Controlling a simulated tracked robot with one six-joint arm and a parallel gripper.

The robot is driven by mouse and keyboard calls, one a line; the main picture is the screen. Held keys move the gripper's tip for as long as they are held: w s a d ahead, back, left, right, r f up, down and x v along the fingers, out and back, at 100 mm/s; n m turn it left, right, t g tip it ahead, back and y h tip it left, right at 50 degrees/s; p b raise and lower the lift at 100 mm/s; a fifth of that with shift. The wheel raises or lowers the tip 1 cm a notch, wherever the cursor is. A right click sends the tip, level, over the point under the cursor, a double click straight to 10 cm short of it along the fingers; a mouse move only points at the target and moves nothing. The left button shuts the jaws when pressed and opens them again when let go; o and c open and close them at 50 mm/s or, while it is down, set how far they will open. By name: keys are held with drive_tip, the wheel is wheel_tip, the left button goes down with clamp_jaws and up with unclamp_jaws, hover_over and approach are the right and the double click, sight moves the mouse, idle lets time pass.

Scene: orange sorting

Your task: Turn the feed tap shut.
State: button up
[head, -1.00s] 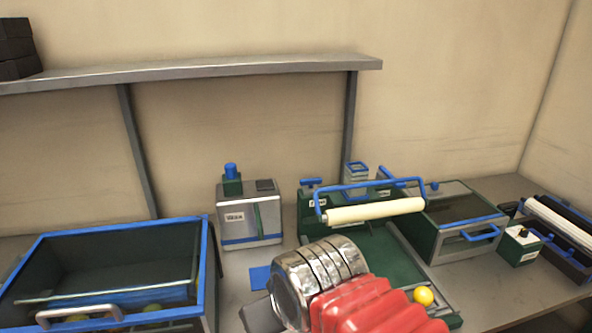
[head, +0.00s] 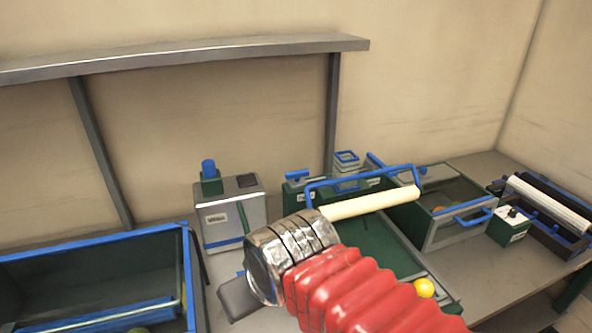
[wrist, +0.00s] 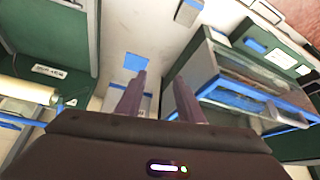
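I cannot tell for sure which part is the feed tap. A blue lever handle (head: 298,175) sits on a green block behind the green tray (head: 372,250). A blue round knob (head: 208,168) tops the grey box (head: 234,213) to its left. A blue bar handle (head: 375,161) slants behind the cream roller (head: 370,204). My gripper shows in the wrist view (wrist: 160,76) with its two fingers apart and nothing between them. In the head view my red and metal arm hides part of the tray, and the fingertips are not clear.
A blue-rimmed bin (head: 92,237) stands at the left. A yellow ball (head: 424,288) lies at the tray's right edge. A glass-lidded box (head: 455,213) and a roller unit (head: 545,215) stand to the right. A shelf (head: 180,58) runs along the wall.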

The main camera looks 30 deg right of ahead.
drive_tip(key=shift+o, duration=1.4)
drive_tip(key=shift+w+d+r, duration=0.2)
drive_tip(key=shift+w+r, duration=0.2)
drive_tip(key=o, duration=0.7)
drive_tip(key=shift+m+h, duration=0.3)
drive_tip(key=shift+m, duration=0.2)
drive_tip(key=w+d+r, duration=0.1)
drive_tip(key=w+r, duration=0.1)
drive_tip(key=w+d+r, duration=0.2)
drive_tip(key=w, duration=0.1)
drive_tip(key=w+d+r, duration=0.2)
drive_tip(key=w, duration=0.1)
drive_tip(key=shift+d+r, duration=0.1)
drive_tip(key=shift+d, duration=0.05)
wheel_tip(320, 180, up, 5)
drive_tip(key=m+g, duration=0.1)
drive_tip(key=m, duration=0.1)
hover_over(298, 172)
drive_tip(key=s+a, duration=0.2)
drive_tip(key=s, duration=0.4)
drive_tip(key=shift+w+d+r+h, duration=0.2)
drive_tip(key=shift+h, duration=0.1)
drive_tip(key=shift+f, duration=0.15)
drive_tip(key=x, duration=1.3)
drive_tip(key=shift+f, duration=0.3)
drive_tip(key=shift+c, duration=0.2)
